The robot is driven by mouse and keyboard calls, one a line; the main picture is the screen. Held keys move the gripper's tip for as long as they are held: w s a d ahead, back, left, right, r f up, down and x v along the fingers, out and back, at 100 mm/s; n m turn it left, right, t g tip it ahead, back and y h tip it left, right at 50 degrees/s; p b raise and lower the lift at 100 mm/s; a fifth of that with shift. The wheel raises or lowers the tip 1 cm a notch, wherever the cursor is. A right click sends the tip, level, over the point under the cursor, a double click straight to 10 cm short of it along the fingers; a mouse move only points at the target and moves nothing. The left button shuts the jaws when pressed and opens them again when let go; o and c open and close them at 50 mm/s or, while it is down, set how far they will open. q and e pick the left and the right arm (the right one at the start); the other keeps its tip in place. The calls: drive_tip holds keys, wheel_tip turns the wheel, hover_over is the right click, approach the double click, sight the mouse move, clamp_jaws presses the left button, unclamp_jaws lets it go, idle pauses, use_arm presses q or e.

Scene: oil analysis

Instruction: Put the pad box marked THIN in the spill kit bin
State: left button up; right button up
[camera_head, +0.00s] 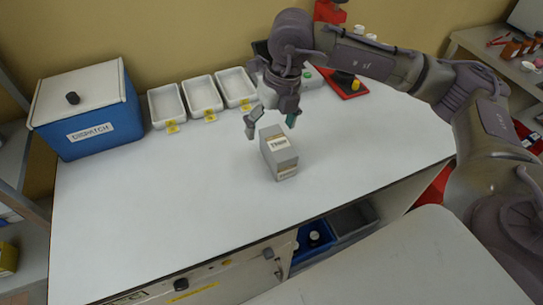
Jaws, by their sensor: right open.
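A small grey-white pad box (281,158) stands on the white bench top near its middle. My left gripper is not in view. No bin can be read as the spill kit bin. A blue bin (303,249) and a grey bin (352,221) sit below the bench's front edge, partly hidden.
A lidded blue box marked DISPATCH (99,133) stands at the back left. Several white trays (166,104) with yellow tags line the wall. A red item with a yellow-and-black part (349,85) lies at the back right. The bench's left and front areas are clear.

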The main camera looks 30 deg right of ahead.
sight(278, 142)
drive_tip(key=shift+m+h, duration=0.4)
drive_tip(key=shift+h, duration=0.4)
drive_tip(key=d+f, duration=0.1)
drive_tip(key=f, duration=0.1)
drive_tip(key=w+d+f+p, duration=0.1)
drive_tip(key=f, duration=0.1)
drive_tip(key=w+d+f, duration=0.1)
drive_tip(key=d+f, duration=0.1)
drive_tip(key=shift+f+p, duration=0.15)
drive_tip(key=shift+p, duration=0.15)
drive_tip(key=shift+f, duration=0.55)
drive_tip(key=shift+a+f+p, duration=0.15)
drive_tip(key=shift+f+p, duration=0.1)
drive_tip(key=shift+p, duration=0.15)
drive_tip(key=f, duration=0.1)
drive_tip(key=f+p, duration=0.1)
drive_tip(key=f, duration=0.1)
drive_tip(key=shift+w+a+f+p, duration=0.25)
drive_tip(key=shift+w+f+p, duration=0.05)
drive_tip(key=shift+w+f, duration=0.1)
drive_tip(key=shift+f, duration=0.4)
drive_tip(key=c, duration=1.5)
drive_tip(key=shift+r, duration=0.1)
drive_tip(key=shift+r, duration=0.1)
